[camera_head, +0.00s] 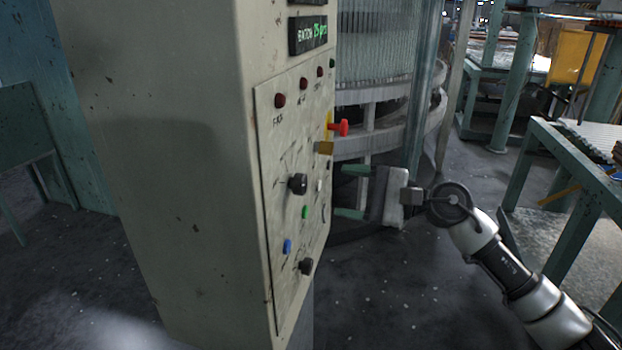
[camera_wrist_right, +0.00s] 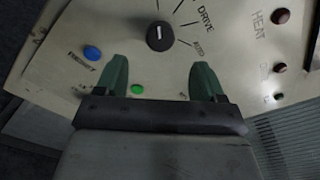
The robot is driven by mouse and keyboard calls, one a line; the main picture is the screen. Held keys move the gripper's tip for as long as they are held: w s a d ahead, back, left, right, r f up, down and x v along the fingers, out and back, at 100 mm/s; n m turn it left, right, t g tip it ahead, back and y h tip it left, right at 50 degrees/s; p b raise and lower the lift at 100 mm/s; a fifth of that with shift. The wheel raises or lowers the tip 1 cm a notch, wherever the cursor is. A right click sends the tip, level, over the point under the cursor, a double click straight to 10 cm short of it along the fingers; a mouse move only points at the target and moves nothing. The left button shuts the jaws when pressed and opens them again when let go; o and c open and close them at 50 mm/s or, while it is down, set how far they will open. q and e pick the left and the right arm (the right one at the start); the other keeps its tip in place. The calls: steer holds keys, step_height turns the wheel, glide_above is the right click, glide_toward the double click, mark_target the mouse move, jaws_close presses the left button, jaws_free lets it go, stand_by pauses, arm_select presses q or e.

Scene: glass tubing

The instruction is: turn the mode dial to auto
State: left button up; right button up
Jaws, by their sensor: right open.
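Two black dials sit on the control panel (camera_head: 290,150) in the head view: an upper dial (camera_head: 298,184) and a lower dial (camera_head: 305,266). The right wrist view shows one black dial (camera_wrist_right: 160,36) with a white pointer mark pointing up in the picture.
A blue button (camera_head: 287,246), a green button (camera_head: 305,212) and several red lamps (camera_head: 280,100) are on the panel. A round glass-tube machine (camera_head: 375,45) stands behind. A green-framed table (camera_head: 575,150) is at right.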

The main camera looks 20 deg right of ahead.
mark_target(305, 185)
steer(key=p+x, duration=0.3)
steer(key=x, duration=0.4)
steer(key=shift+w+a+r, duration=0.15)
steer(key=shift+w+a, duration=0.25)
steer(key=shift+a, duration=0.1)
steer(key=c, duration=0.9)
